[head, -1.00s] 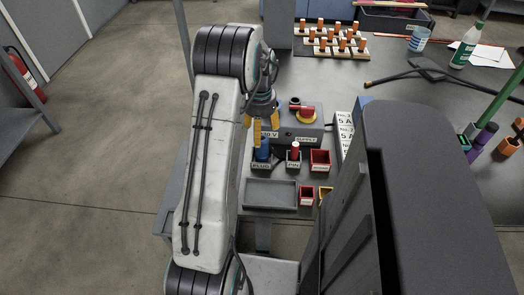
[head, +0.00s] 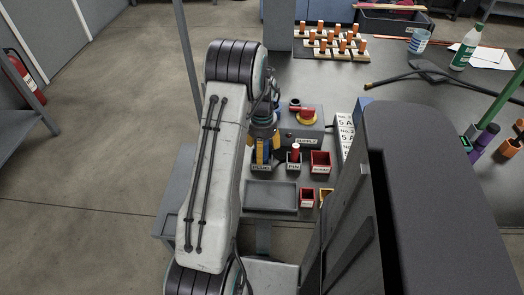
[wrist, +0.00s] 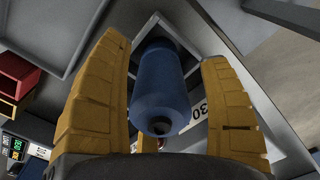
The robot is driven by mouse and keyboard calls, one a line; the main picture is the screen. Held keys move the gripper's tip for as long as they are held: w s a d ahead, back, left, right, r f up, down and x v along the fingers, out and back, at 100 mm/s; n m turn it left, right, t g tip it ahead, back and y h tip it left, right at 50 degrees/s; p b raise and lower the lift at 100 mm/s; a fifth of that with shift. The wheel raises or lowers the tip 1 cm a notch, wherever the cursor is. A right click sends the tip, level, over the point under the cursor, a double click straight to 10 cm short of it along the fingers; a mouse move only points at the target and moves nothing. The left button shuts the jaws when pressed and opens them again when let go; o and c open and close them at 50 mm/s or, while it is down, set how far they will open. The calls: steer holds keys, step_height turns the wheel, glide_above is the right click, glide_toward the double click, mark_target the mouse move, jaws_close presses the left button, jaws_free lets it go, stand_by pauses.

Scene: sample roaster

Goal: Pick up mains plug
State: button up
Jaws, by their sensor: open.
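The mains plug (wrist: 160,88) is a blue cylinder standing in a small grey holder with a pale rim (wrist: 205,45). In the wrist view it lies between the two yellow fingers of my gripper (wrist: 163,100). The fingers are open, one on each side, with a gap at the right finger; the left finger is very close to the plug. In the head view my gripper (head: 264,150) is down at the holder labelled PLUG (head: 261,168), and the fingers mostly hide the blue plug.
Right of the plug holder stand a PIN holder (head: 294,168) with a red-topped piece and a red bin (head: 320,161). An empty grey tray (head: 270,196) lies in front.

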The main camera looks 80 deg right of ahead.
steer(key=c, duration=1.4)
steer(key=shift+r, duration=0.1)
